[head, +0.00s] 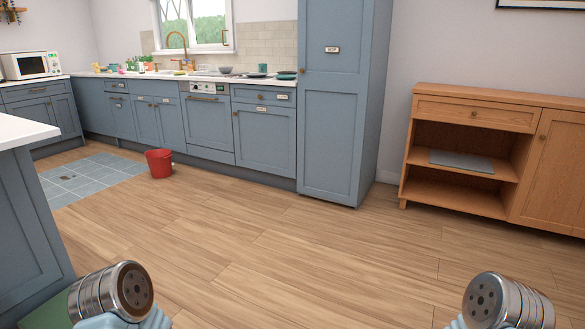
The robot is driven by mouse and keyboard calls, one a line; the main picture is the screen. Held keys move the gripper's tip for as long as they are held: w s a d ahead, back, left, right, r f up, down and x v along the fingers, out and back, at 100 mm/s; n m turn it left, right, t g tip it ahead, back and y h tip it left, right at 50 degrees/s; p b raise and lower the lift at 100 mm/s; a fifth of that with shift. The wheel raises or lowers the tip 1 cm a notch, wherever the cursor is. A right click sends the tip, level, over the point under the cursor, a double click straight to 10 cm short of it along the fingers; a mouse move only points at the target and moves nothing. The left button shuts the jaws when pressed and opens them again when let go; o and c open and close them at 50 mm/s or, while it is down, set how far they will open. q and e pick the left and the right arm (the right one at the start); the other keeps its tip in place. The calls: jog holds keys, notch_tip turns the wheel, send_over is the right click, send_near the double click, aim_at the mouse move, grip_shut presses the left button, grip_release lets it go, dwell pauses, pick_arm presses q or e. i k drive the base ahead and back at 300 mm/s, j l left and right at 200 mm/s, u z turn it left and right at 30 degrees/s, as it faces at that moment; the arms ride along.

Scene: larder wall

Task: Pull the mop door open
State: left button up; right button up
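The mop door (331,130) is the tall blue front of the cabinet that rises past the top of the head view, right of the counter. A small light label (332,50) sits on its upper part, and its lettering looks like "MOP". The door looks shut, flush with the cabinet side. Only metal joints of my two arms show at the bottom left and bottom right, far from the door. Neither gripper's fingers are in view.
A wide clear wooden floor (260,245) lies before the cabinet. A red bucket (159,163) stands left of it by blue tiles (85,177). A wooden sideboard (474,118) stands to the right. A blue island (25,230) with a white top is close on the left.

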aim_at(335, 39)
jog(key=i+u, duration=0.15)
jog(key=i, duration=2.5)
